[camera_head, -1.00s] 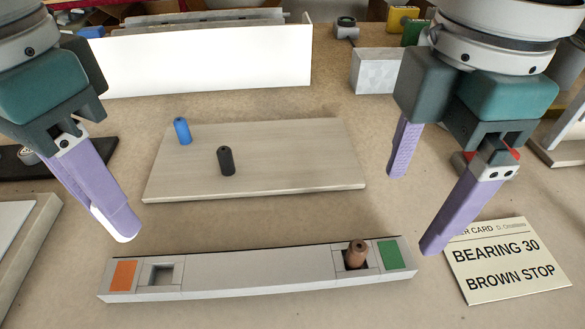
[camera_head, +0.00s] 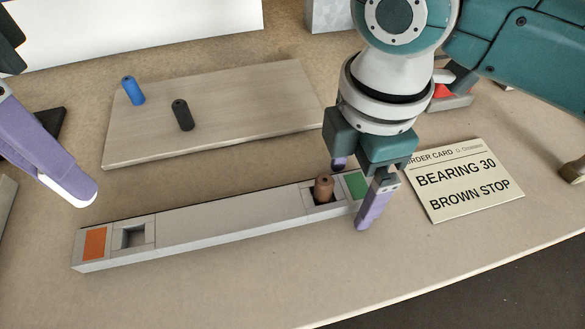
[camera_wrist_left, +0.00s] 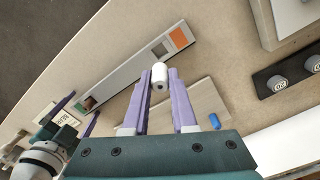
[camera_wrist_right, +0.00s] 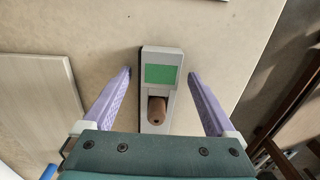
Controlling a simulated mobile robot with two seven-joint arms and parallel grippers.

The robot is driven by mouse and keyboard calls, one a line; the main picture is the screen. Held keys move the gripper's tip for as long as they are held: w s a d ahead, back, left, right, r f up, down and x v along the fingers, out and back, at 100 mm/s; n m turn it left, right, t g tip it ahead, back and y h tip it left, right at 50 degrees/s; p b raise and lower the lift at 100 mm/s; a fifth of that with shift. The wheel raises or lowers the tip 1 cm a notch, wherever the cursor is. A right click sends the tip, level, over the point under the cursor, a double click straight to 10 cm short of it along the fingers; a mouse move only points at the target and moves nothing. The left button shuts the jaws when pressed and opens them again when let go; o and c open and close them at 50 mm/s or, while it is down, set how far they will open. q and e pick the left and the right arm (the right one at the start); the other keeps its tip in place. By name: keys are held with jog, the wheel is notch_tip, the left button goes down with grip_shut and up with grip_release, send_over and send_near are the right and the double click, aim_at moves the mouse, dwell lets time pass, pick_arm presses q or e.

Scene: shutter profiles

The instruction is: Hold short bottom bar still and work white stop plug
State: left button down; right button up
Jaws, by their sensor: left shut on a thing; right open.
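The short bottom bar (camera_head: 230,213) lies on the table, with an orange patch and an empty square socket (camera_head: 134,236) at its left end. At its right end a brown plug (camera_head: 323,188) stands in a second socket beside a green patch. My left gripper (camera_wrist_left: 160,82) is shut on the white stop plug (camera_wrist_left: 159,73); in the head view this gripper (camera_head: 82,190) is above the table, left of and behind the bar's orange end. My right gripper (camera_wrist_right: 160,75) is open, its fingers on either side of the bar's green end, with gaps showing in the right wrist view.
A pale board (camera_head: 225,110) behind the bar carries a blue plug (camera_head: 133,91) and a black plug (camera_head: 182,114). An order card (camera_head: 464,180) reading "BEARING 30 BROWN STOP" lies to the right. The table in front of the bar is clear.

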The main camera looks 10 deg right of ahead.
grip_shut()
dwell(0.6)
